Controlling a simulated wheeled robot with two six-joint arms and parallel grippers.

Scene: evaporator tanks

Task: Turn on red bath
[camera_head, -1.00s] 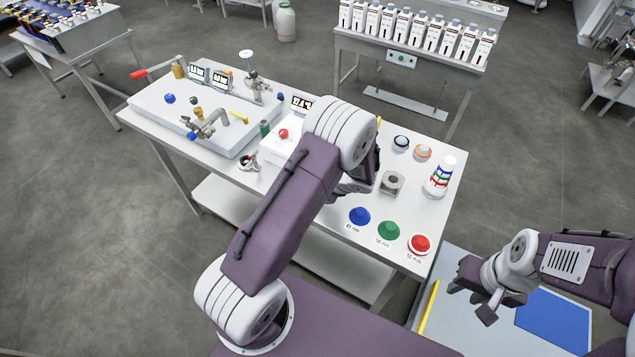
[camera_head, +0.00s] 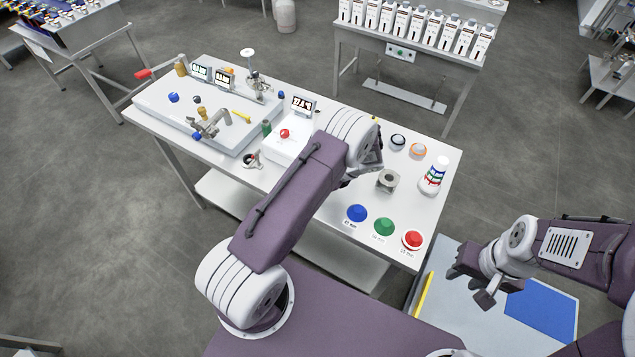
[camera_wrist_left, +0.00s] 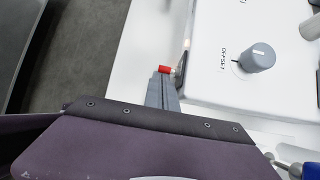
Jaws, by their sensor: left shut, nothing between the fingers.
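A white bath unit with a red knob (camera_head: 284,133) on top and a lit display (camera_head: 302,105) stands on the white table. In the left wrist view a white panel (camera_wrist_left: 215,90) carries a grey knob (camera_wrist_left: 257,58) marked OFFSET. A small red part (camera_wrist_left: 165,69) sits at the panel's left side. My left gripper (camera_wrist_left: 163,80) is shut and empty, its tips right at this red part; I cannot tell if they touch. In the head view the left gripper is hidden behind its arm. My right gripper (camera_head: 468,285) is open and empty over the right-hand surface.
A larger white bath (camera_head: 178,125) with taps and two displays stands at the table's left.

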